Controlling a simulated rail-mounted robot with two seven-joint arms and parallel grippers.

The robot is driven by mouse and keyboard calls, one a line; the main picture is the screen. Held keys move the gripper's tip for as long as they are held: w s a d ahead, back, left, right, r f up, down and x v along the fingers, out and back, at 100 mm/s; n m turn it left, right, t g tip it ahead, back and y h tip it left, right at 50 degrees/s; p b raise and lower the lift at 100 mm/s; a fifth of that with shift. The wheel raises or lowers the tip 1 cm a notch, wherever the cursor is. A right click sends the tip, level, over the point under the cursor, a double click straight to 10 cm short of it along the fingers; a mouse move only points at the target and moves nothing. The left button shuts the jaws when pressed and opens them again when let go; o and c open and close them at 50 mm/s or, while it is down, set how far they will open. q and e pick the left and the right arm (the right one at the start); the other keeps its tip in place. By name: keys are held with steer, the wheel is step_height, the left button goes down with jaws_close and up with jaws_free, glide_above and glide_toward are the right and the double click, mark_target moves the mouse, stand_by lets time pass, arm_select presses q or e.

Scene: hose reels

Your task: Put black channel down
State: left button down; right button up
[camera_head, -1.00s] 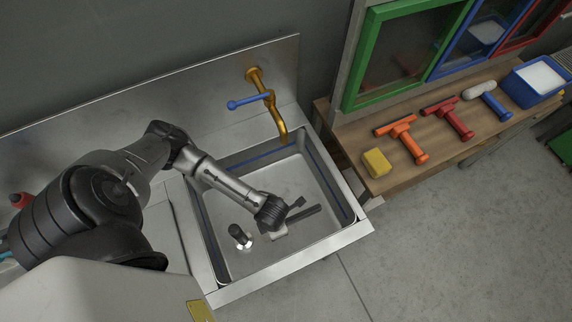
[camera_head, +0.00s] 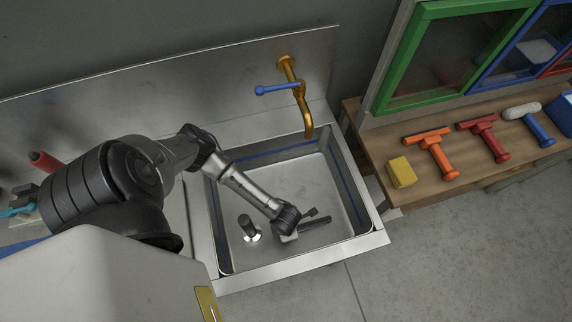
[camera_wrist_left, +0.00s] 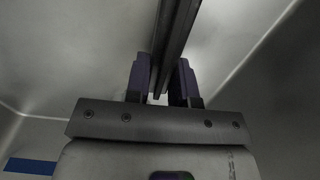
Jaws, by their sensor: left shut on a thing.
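The black channel (camera_head: 317,222) is a narrow dark bar inside the steel sink (camera_head: 341,185), towards its right front part. My left gripper (camera_head: 303,225) reaches down into the sink and is shut on the channel. In the left wrist view, the channel (camera_wrist_left: 175,40) runs between the two dark fingers of my left gripper (camera_wrist_left: 161,80) and extends up out of the picture. I cannot tell whether the channel touches the sink floor. My right gripper is not in view.
A dark upright stopper (camera_head: 247,226) stands in the sink left of the gripper. A brass tap (camera_head: 305,105) with a blue lever hangs over the back edge. A wooden bench (camera_head: 438,182) at the right holds a yellow sponge (camera_head: 401,172) and several coloured squeegee-like tools.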

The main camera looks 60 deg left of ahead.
arm_select(q)
steer(key=shift+f, duration=0.25)
steer(key=c, duration=1)
jaws_free()
steer(key=shift+r, duration=0.1)
steer(key=shift+r+p, duration=1.3)
steer(key=shift+r, duration=4.7)
